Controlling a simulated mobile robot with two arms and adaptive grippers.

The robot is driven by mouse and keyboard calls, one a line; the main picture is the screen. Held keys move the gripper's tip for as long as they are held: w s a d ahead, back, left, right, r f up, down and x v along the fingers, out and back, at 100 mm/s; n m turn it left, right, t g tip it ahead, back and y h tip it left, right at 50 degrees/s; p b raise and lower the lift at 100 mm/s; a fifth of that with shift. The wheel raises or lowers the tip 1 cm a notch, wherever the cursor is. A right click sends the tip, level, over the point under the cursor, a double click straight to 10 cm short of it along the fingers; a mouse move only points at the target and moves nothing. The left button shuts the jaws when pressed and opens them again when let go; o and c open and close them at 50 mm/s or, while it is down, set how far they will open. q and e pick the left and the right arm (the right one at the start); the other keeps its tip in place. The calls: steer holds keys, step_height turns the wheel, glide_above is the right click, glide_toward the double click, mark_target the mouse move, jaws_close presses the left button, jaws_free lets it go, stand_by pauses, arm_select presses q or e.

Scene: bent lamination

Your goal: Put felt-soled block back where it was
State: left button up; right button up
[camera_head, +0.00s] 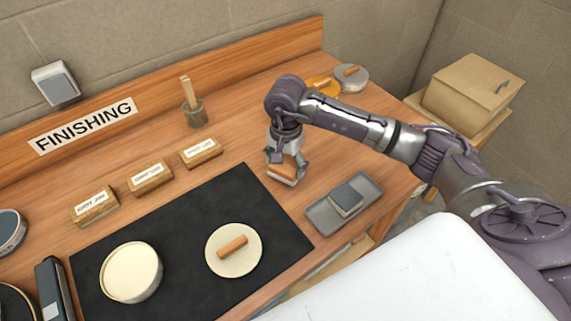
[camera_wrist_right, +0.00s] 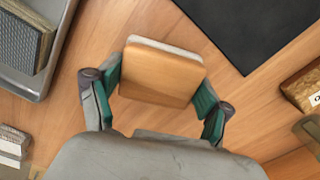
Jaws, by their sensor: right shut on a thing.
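The felt-soled block (camera_head: 283,172) is a wooden block with a pale grey-white layer along its bottom. My right gripper (camera_head: 284,162) is shut on it, beside the right edge of the black mat. In the right wrist view the block (camera_wrist_right: 160,75) sits between the green-padded fingers of the right gripper (camera_wrist_right: 158,88), with its pale edge along the far side. Whether it touches the wooden bench or hangs just above it I cannot tell. My left gripper is not in view.
A grey tray (camera_head: 318,216) with a grey-topped block (camera_head: 346,199) lies to the right. The black mat (camera_head: 190,212) bears a round box (camera_head: 131,272) and a handled lid (camera_head: 233,262). Several labelled wooden blocks (camera_head: 150,178) stand behind it. Bare bench (camera_head: 240,125) shows behind the gripper.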

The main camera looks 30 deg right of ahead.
steer(key=shift+f, duration=0.8)
steer(key=shift+f, duration=0.2)
steer(key=o, duration=1)
steer(key=shift+o, duration=0.2)
steer(key=shift+r, duration=0.1)
